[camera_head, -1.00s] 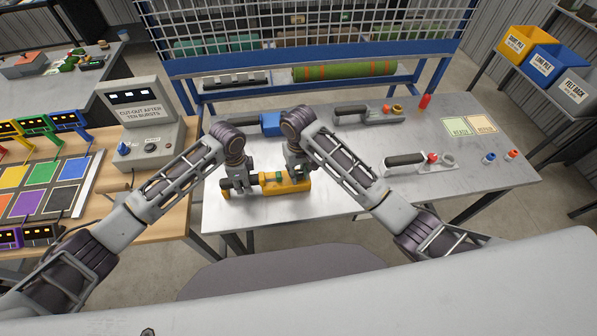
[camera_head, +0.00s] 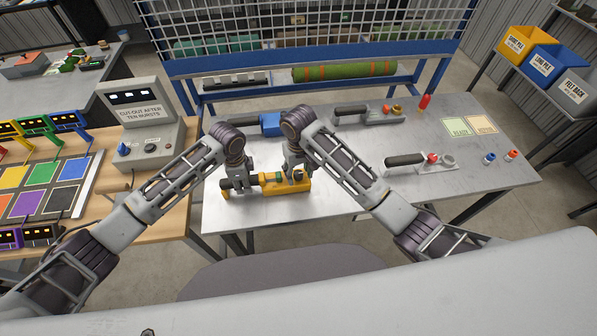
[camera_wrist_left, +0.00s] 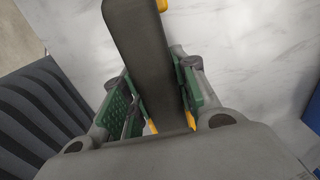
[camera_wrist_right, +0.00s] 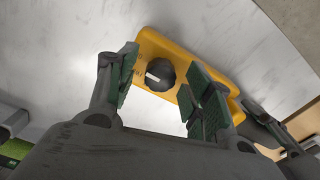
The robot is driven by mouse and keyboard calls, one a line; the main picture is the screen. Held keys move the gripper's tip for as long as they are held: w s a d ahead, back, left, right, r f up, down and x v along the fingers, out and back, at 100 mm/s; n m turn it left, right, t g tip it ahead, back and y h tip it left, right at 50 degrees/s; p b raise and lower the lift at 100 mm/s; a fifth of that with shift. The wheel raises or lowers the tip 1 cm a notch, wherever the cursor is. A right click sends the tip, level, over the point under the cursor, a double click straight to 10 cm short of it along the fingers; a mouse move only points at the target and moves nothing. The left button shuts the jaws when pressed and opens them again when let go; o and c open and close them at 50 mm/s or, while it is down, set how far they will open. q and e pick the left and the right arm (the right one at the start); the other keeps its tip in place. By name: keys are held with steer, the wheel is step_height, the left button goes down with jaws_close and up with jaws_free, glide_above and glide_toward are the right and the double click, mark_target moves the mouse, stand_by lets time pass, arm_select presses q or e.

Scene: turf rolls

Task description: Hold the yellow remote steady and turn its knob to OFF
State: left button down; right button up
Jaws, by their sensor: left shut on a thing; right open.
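The yellow remote (camera_head: 290,188) lies on the metal table, with its dark handle (camera_head: 232,184) to the left. My left gripper (camera_head: 240,180) is shut on the handle, which runs between its green pads in the left wrist view (camera_wrist_left: 152,55). My right gripper (camera_head: 297,174) is open over the remote's right part. In the right wrist view its two fingers (camera_wrist_right: 160,84) stand on either side of the dark round knob (camera_wrist_right: 163,70), apart from it. A white mark on the knob points toward small lettering on the yellow body (camera_wrist_right: 160,42); I cannot read it.
A blue remote (camera_head: 270,123) lies just behind my grippers. Other handled devices, with red knobs (camera_head: 432,158), lie to the right. The cut-out console (camera_head: 140,115) stands on the wooden bench at left.

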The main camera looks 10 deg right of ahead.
mark_target(298, 173)
arm_select(q)
steer(key=shift+s+f, duration=0.1)
arm_select(e)
step_height(298, 173, up, 12)
stand_by(0.9)
stand_by(0.4)
arm_select(q)
steer(key=c, duration=1)
jaws_free()
steer(key=shift+c, duration=0.2)
arm_select(e)
steer(key=shift+f, duration=0.1)
arm_select(q)
steer(key=shift+r, duration=6.05)
